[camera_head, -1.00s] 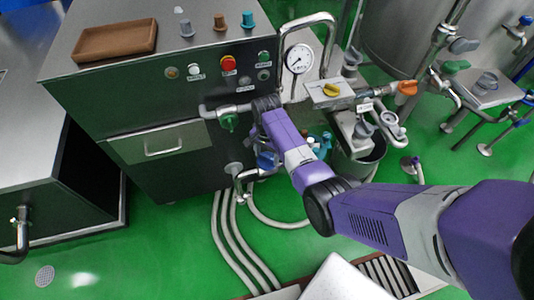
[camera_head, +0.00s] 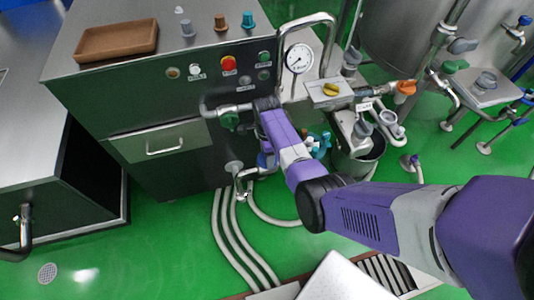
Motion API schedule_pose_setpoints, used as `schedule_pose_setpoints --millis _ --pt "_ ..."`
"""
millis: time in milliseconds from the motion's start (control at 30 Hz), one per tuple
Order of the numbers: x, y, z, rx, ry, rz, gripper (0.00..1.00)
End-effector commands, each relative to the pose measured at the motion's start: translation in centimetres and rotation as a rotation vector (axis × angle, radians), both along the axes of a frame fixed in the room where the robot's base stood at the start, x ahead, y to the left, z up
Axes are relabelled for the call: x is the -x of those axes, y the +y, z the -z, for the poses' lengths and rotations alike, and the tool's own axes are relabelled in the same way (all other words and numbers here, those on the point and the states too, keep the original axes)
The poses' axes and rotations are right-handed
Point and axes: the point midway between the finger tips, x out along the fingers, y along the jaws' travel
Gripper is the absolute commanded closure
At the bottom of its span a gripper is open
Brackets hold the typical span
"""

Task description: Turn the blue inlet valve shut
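The blue valve handle (camera_head: 263,160) is on the pipe stub low on the front of the steel cabinet. My purple and white forearm partly covers it, so how far it is turned is hard to see. My arm reaches in from the lower right and ends in a dark wrist in front of the cabinet, above the blue handle. The fingers of my gripper are hidden behind the forearm or too small to make out. I cannot tell whether they touch the handle.
A green valve handle (camera_head: 230,121) is on the pipe above and to the left. A pressure gauge (camera_head: 299,57), a yellow handle (camera_head: 330,89) and an orange handle (camera_head: 405,87) are to the right. A steel bucket (camera_head: 358,160) stands below them. White hoses (camera_head: 233,240) run along the green floor.

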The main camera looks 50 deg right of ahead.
Motion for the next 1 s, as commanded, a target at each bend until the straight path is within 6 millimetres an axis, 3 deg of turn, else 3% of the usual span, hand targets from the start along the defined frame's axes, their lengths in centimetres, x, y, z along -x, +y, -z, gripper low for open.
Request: schedule_pose_setpoints --millis 567,600,667,700,1000 --pt "-0.01 -0.15 -0.08 0.002 -0.001 0.034 0.79" --pt "-0.01 -0.15 -0.08 0.002 -0.001 0.033 0.32" --pt "-0.01 -0.14 -0.07 0.002 -0.001 0.033 0.2" --pt "-0.01 -0.13 -0.07 0.002 -0.001 0.032 0.16" --pt "0.0 -0.05 -0.1 0.001 0.0 0.03 0.16"
